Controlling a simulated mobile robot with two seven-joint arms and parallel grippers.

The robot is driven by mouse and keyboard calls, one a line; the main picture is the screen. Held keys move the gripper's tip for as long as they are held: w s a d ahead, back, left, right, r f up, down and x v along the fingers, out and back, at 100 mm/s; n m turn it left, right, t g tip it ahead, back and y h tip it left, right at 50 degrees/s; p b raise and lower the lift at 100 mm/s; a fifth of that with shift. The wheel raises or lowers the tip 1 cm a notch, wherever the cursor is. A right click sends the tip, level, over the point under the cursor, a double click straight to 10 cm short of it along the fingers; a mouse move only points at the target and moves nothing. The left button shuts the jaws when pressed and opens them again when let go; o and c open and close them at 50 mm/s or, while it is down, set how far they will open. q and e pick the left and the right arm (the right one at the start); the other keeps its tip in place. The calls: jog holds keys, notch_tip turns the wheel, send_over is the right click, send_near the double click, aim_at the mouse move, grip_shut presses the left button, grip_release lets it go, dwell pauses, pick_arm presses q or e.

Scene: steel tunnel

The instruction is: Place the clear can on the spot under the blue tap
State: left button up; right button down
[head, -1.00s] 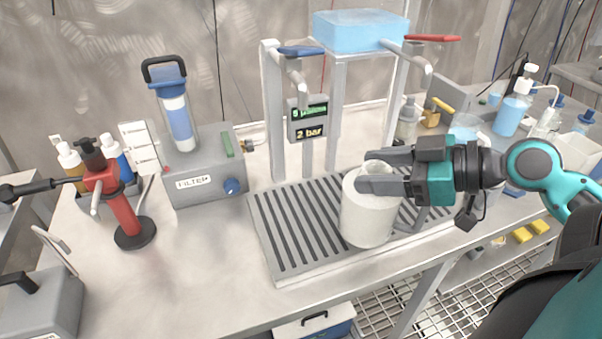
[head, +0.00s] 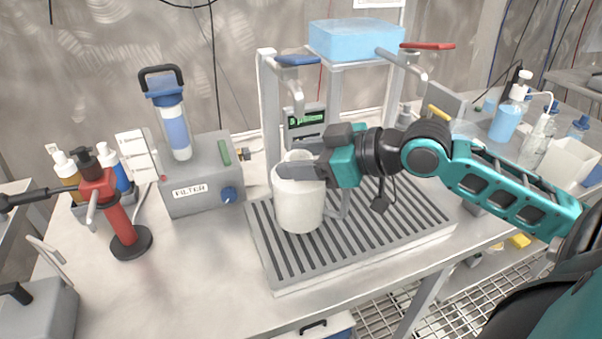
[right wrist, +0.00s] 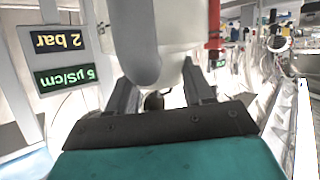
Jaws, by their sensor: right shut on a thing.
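The clear can (head: 299,208), whitish and cylindrical, is upright over the left part of the slatted drip tray (head: 400,222). I cannot tell whether its base touches the slats. My right gripper (head: 298,172) is shut on the can near its top, coming from the right. The blue tap (head: 297,60) has a grey spout that hangs just behind and above the can in the head view. The spot under the tap is hidden. My left gripper is not in view.
A red-handled tap (head: 428,46) and a blue tank (head: 355,40) stand at the back. A grey filter unit (head: 200,180) is left of the tray. A red tool (head: 118,215) stands farther left. The tray's right part is clear.

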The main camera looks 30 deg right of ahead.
notch_tip(320, 180, down, 3)
jog(key=shift+f+b, duration=0.15)
jog(key=shift+b, duration=0.25)
jog(key=shift+f, duration=0.1)
jog(key=shift+c, duration=2.2)
grip_release()
